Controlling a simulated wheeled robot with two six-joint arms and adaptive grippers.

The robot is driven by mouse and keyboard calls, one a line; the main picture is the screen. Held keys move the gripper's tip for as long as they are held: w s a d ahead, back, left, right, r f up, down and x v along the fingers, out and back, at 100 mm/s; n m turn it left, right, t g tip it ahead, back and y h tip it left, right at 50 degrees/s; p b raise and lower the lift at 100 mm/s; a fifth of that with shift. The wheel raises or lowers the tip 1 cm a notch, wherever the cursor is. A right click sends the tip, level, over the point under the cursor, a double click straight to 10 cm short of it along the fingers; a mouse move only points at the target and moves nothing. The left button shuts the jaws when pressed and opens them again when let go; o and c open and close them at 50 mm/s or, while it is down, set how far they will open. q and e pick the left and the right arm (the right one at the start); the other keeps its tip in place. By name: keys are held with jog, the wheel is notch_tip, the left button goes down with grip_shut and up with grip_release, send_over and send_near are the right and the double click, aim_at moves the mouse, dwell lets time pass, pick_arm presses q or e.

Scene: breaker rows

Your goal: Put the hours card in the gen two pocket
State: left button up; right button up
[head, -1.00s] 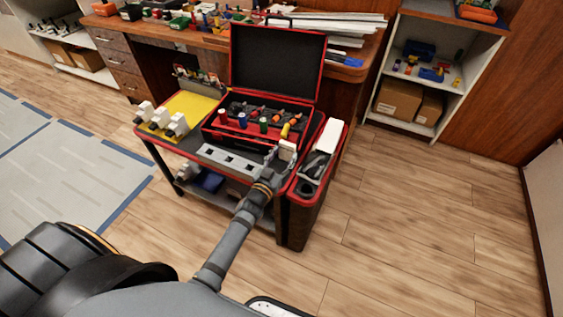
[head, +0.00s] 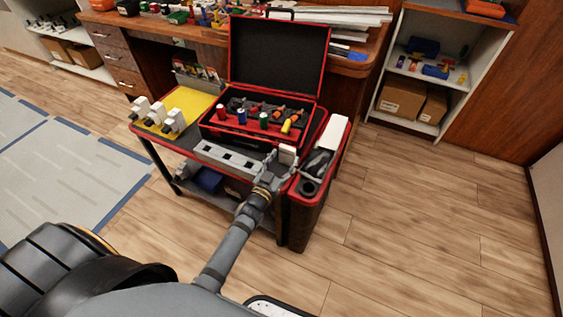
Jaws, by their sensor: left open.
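My left gripper (head: 286,169) is over the front right corner of the tool cart, open, with its fingers spread. A small white block (head: 287,154) stands right at its fingers; I cannot tell whether they touch it. A small rack with several coloured cards (head: 197,74) stands at the back left of the cart, behind the yellow mat. Its labels are too small to read, so I cannot tell which card is the hours card or which pocket is gen two.
An open black and red case (head: 277,62) with several coloured tools stands on the cart. A grey slotted rail (head: 228,158) lies before it. White breakers stand on the yellow mat (head: 190,101). A side bin (head: 325,150) hangs at the right. The floor to the right is clear.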

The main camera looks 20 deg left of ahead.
pick_arm(q)
jog(key=s, duration=1.2)
jog(key=shift+a, duration=0.45)
jog(key=s+a+f+g+y, duration=0.15)
jog(key=f+g, duration=0.25)
jog(key=f, duration=0.6)
jog(key=s+a+f+g, duration=0.2)
jog(key=s+f+g, duration=0.1)
jog(key=f, duration=0.7)
jog(key=s+a+f+g, duration=0.3)
jog(key=s+f+g, duration=0.6)
jog(key=s+f, duration=0.6)
jog(key=shift+s+f+n, duration=0.15)
jog(key=shift+s+n, duration=0.15)
jog(key=shift+s, duration=0.7)
jog(key=o, duration=0.4)
jog(key=shift+y, duration=0.25)
